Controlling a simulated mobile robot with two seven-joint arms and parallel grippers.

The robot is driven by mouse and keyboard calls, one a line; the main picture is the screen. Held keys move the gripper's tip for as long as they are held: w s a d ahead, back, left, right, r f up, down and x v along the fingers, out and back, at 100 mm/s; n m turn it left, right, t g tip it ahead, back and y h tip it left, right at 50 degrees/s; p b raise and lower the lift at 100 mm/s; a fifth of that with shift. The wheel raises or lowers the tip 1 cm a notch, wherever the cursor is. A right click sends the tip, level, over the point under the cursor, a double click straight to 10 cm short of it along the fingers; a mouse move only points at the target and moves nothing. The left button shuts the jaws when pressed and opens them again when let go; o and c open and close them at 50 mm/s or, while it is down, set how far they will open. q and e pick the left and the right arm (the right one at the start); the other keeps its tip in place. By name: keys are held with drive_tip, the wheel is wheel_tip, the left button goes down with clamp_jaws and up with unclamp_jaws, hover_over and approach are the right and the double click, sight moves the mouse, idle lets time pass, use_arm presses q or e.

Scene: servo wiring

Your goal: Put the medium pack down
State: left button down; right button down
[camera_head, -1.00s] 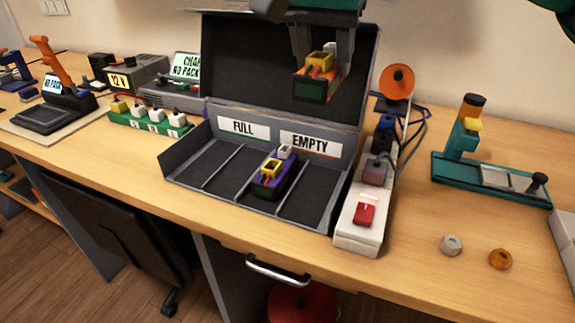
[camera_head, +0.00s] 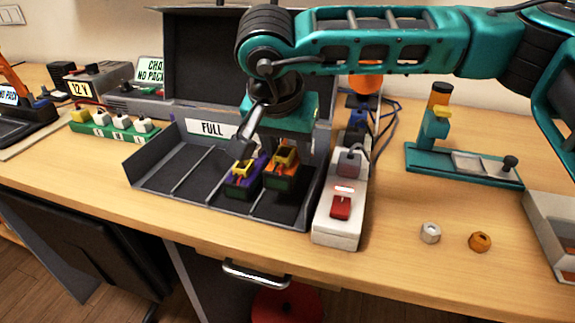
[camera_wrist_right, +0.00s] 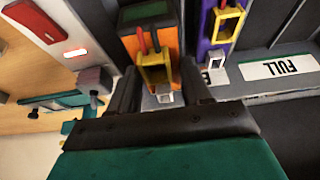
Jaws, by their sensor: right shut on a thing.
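The pack in my right gripper (camera_head: 285,150) is orange and dark green with a yellow connector (camera_head: 281,177). It is low in the right part of the open dark case (camera_head: 150,179), close to the right of a purple pack (camera_head: 240,184). I cannot tell whether its underside touches the case floor. In the right wrist view the held pack (camera_wrist_right: 148,42) sits between the two black fingers (camera_wrist_right: 158,78), and the purple pack (camera_wrist_right: 220,28) stands beside it. The FULL label (camera_head: 212,129) shows; the EMPTY label is hidden behind my arm. My left gripper is not in view.
A white power strip (camera_head: 336,222) with a red switch stands right of the case. A teal fixture (camera_head: 462,165), a white nut (camera_head: 430,232) and an orange nut (camera_head: 480,241) lie further right. A green connector block (camera_head: 112,127) is at left. The front case slots at left are empty.

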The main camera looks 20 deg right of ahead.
sight(286, 157)
wheel_tip(286, 157, down, 4)
drive_tip(key=shift+r, duration=0.15)
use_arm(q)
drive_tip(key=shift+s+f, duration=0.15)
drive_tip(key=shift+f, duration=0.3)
use_arm(e)
drive_tip(key=shift+b, duration=0.35)
drive_tip(key=shift+c, duration=2.4)
unclamp_jaws()
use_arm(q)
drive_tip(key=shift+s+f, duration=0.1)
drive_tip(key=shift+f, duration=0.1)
